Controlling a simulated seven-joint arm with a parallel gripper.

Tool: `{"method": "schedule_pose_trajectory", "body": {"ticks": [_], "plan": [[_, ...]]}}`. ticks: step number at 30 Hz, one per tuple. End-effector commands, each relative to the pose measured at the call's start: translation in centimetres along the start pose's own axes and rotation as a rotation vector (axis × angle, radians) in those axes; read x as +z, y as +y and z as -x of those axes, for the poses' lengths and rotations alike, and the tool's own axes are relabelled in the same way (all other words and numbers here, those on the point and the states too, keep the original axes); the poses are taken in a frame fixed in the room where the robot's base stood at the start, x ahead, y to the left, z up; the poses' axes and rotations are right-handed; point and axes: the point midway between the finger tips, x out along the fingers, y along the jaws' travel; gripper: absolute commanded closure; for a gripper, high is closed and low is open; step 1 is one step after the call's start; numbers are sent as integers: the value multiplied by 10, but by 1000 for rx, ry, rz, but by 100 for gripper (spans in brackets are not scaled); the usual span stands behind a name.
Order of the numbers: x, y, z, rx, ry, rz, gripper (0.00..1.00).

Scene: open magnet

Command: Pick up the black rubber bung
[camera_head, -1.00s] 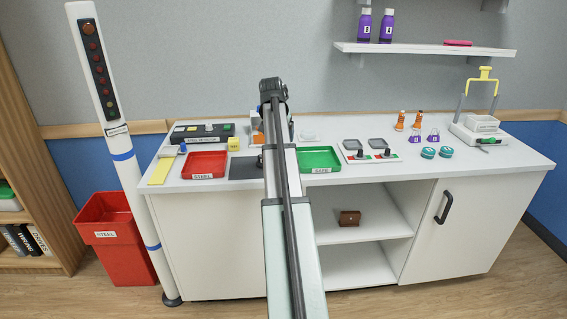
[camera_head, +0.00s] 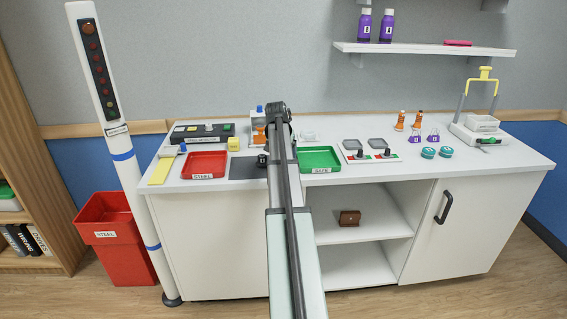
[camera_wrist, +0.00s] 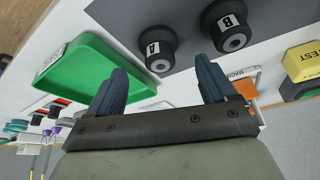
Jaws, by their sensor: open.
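Two black round stopper-like pieces stand on a dark grey mat (camera_wrist: 192,13). One is labelled A (camera_wrist: 158,47) and the other B (camera_wrist: 228,27); both have a grey centre, and I cannot tell which is the rubber bung. My gripper (camera_wrist: 160,66) is open and empty, with blue fingers. In the wrist view, piece A appears between the fingertips and piece B beyond the right fingertip, with no clear contact. In the head view one black piece (camera_head: 262,160) shows on the mat (camera_head: 245,170); my arm hides the other and my gripper.
The green SAFE tray (camera_head: 319,150) is right of the mat, the red STEEL tray (camera_head: 204,155) left. A yellow TEST block (camera_head: 233,144) stands behind the mat. An orange item under a white frame (camera_head: 259,136) is behind the mat. A red STEEL bin (camera_head: 108,222) stands on the floor.

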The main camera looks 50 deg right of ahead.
Motion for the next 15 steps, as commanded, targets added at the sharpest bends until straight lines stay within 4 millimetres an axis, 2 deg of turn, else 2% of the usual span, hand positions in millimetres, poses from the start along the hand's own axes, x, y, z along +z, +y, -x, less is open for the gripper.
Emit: {"method": "schedule_pose_trajectory", "body": {"ticks": [7, 15], "plan": [[1, -1, -33, 0, 0, 0, 16], [1, 0, -40, 0, 2, 0, 16]]}}
